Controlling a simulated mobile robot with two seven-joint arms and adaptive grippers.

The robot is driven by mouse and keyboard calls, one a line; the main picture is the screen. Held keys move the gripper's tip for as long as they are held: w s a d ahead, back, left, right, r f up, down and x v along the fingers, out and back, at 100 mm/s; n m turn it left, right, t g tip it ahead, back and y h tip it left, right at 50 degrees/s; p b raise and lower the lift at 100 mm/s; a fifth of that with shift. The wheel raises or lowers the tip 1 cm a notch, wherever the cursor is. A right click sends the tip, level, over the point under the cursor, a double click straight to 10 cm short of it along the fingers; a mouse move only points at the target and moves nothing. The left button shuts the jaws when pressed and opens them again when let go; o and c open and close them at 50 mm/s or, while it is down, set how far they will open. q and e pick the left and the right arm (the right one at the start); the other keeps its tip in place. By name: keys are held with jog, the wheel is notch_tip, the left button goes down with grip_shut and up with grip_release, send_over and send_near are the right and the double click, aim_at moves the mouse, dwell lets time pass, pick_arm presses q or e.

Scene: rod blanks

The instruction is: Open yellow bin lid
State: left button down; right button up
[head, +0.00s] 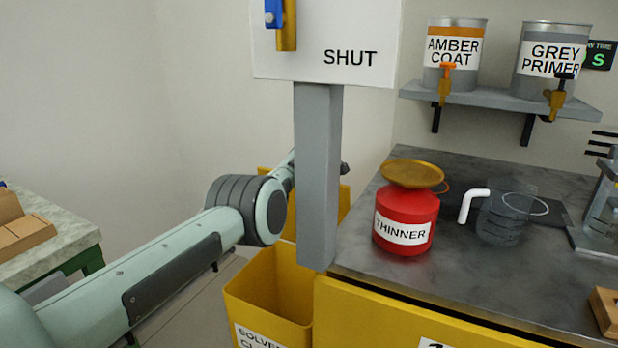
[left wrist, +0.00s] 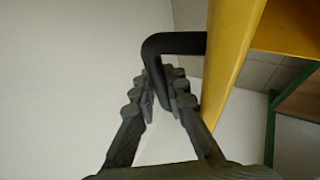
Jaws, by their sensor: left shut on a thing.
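The yellow bin (head: 262,285) stands on the floor left of the bench, with a partly visible white label on its front. Its inside shows from above. The yellow lid (head: 344,205) stands raised behind the bin opening, partly hidden by the grey post. In the left wrist view, the lid's yellow edge (left wrist: 228,65) carries a black bent handle (left wrist: 175,43). My left gripper (left wrist: 163,90) is shut on this handle. In the head view my left arm reaches behind the post, which hides most of the gripper. My right gripper is in neither view.
The grey post (head: 318,180) with a "SHUT" board (head: 340,35) stands before my left wrist. On the bench (head: 380,270) are a red thinner can (head: 405,212) and a clear jug (head: 505,215). A shelf (head: 500,98) holds two paint tins.

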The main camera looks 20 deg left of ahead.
pick_arm(q)
jog(key=shift+w+a+r, duration=0.15)
jog(key=shift+w+r, duration=0.2)
jog(key=shift+r, duration=0.1)
jog(key=c, duration=1.6)
grip_release()
jog(key=shift+f, duration=0.1)
jog(key=shift+o, duration=0.3)
jog(key=shift+f, duration=0.15)
jog(key=shift+f, duration=0.1)
notch_tip(320, 180, up, 10)
jog(key=shift+r, duration=0.15)
